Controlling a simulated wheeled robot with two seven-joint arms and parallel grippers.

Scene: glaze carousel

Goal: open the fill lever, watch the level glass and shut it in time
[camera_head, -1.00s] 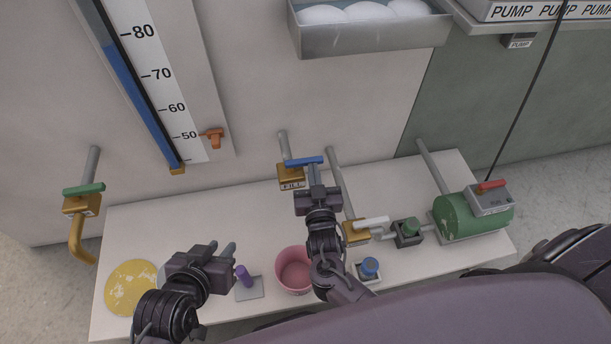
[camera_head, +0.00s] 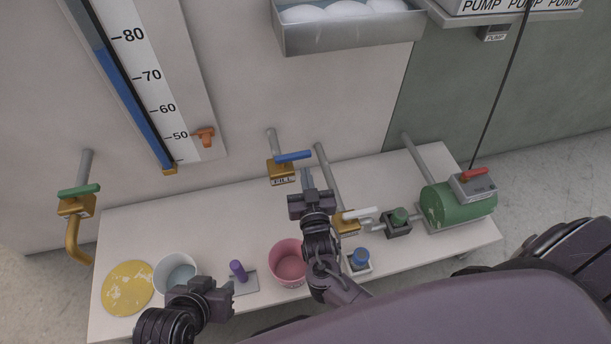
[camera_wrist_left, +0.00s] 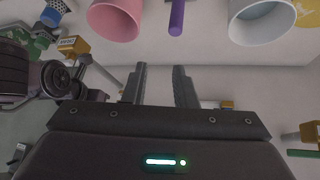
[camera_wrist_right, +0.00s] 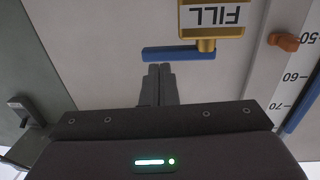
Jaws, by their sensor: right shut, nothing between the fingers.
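The fill lever is a blue handle (camera_head: 292,156) on a brass valve marked FILL (camera_head: 283,177). In the right wrist view the handle (camera_wrist_right: 185,53) lies crosswise under the FILL block (camera_wrist_right: 213,17). My right gripper (camera_head: 307,174) is shut and empty, its fingertips (camera_wrist_right: 160,68) just short of the handle. The level glass (camera_head: 135,105) stands at upper left beside a numbered scale. An orange marker (camera_head: 205,137) sits near 50. My left gripper (camera_head: 226,292) is open and empty near the bench front.
On the bench are a yellow disc (camera_head: 128,288), a white cup (camera_head: 176,272), a purple peg (camera_head: 238,271), a pink cup (camera_head: 288,262), a white-handled valve (camera_head: 348,218) and a green pump (camera_head: 457,205). A green-handled valve (camera_head: 77,192) is at far left. A metal tray (camera_head: 350,30) overhangs above.

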